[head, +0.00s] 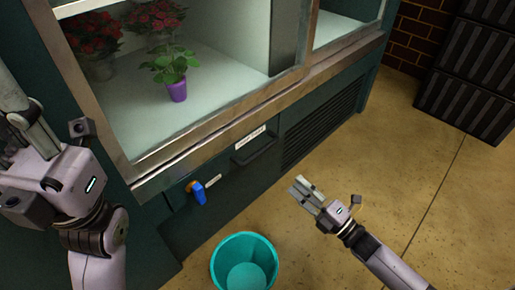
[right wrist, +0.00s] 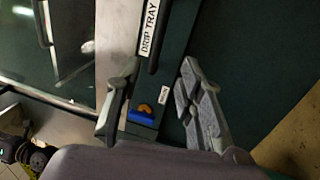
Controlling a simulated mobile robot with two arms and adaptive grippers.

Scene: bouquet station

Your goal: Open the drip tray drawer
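The drip tray drawer is a dark green front panel low on the cabinet, with a white label (head: 250,138) and a dark bar handle (head: 255,149). It looks shut. The right wrist view shows the "DRIP TRAY" label (right wrist: 150,28) and the handle (right wrist: 160,40) ahead, between the finger directions. My right gripper (head: 302,187) is open and empty, in front of the cabinet and to the right of the handle, apart from it. Its spread fingers also show in the right wrist view (right wrist: 158,72). My left gripper's body (head: 62,172) is at the left edge; its fingertips are not clearly visible.
A blue-handled valve (head: 199,193) with a small label sticks out left of the handle. A teal bucket (head: 245,269) stands on the floor below. A purple potted plant (head: 177,90) and red flowers stand inside the cabinet. Dark crates (head: 470,95) are at right. Floor right of the gripper is clear.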

